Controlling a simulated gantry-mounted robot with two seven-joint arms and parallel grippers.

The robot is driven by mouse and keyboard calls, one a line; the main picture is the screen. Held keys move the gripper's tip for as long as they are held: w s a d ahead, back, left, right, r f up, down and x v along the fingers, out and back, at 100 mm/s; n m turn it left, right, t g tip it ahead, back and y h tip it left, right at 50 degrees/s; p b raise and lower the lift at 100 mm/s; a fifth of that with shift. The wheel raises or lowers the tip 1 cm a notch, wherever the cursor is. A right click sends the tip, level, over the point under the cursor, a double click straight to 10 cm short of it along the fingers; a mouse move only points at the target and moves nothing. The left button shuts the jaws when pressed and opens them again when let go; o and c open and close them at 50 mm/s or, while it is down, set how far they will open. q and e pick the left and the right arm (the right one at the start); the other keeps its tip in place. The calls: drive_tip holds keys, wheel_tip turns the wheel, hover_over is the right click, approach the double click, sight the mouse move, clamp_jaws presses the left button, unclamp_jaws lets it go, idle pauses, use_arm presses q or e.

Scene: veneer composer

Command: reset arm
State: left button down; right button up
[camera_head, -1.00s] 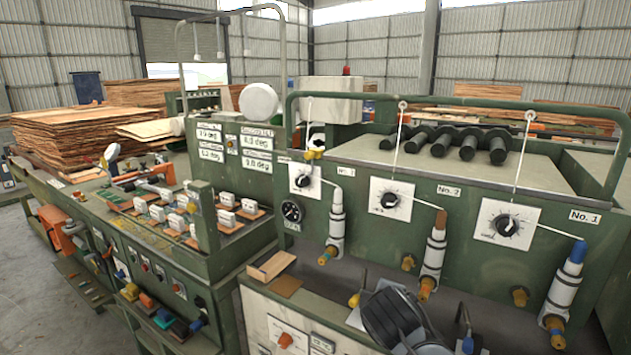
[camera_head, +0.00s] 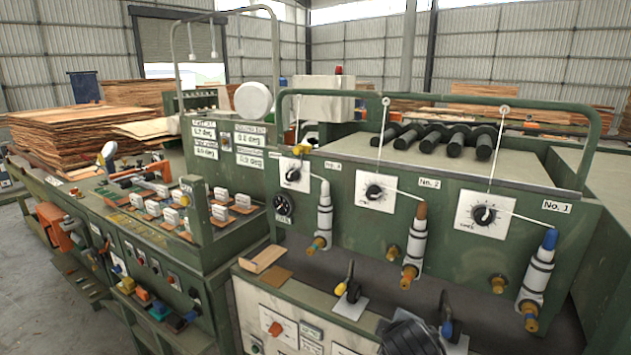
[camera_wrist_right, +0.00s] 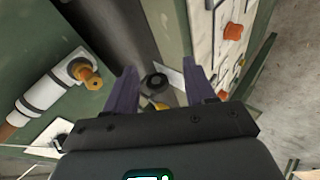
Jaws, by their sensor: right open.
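My right gripper (camera_wrist_right: 160,68) shows in the right wrist view as two dark purple fingers spread apart, with nothing held between them. Beyond the fingers lies a small lever with a yellow handle (camera_wrist_right: 160,102) and a round black part, apart from them as far as I can tell. My left gripper is in neither view.
A green machine panel (camera_head: 400,240) with three dials and hanging valves stands ahead. On the bench below are a yellow-handled lever (camera_head: 345,287) and a blue-handled lever (camera_head: 446,318). A button console (camera_head: 180,215) and veneer stacks (camera_head: 70,140) are at left.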

drive_tip(key=s+f+g, duration=0.2)
drive_tip(key=s+f, duration=0.3)
drive_tip(key=f, duration=0.3)
drive_tip(key=s+f+g+y, duration=0.1)
drive_tip(key=s+f, duration=0.4)
drive_tip(key=f, duration=0.3)
drive_tip(key=s+f+g, duration=0.2)
drive_tip(key=s+f, duration=0.2)
drive_tip(key=f, duration=0.4)
drive_tip(key=s+d+f+m+g+y, duration=0.1)
drive_tip(key=s+f+m, duration=0.15)
drive_tip(key=s, duration=0.85)
drive_tip(key=s+d+f+m+g, duration=0.15)
drive_tip(key=s+f, duration=0.25)
drive_tip(key=s, duration=0.8)
use_arm(q)
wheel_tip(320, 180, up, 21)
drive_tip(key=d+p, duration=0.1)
drive_tip(key=p, duration=2.1)
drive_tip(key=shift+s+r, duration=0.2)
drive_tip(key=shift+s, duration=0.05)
use_arm(e)
wheel_tip(320, 180, up, 30)
drive_tip(key=s+d+m+t, duration=0.1)
drive_tip(key=d+m, duration=0.1)
drive_tip(key=m, duration=0.3)
drive_tip(key=shift+s+d+f+m+t, duration=0.15)
drive_tip(key=shift+s+d+m+t, duration=0.15)
drive_tip(key=shift+d+t, duration=0.1)
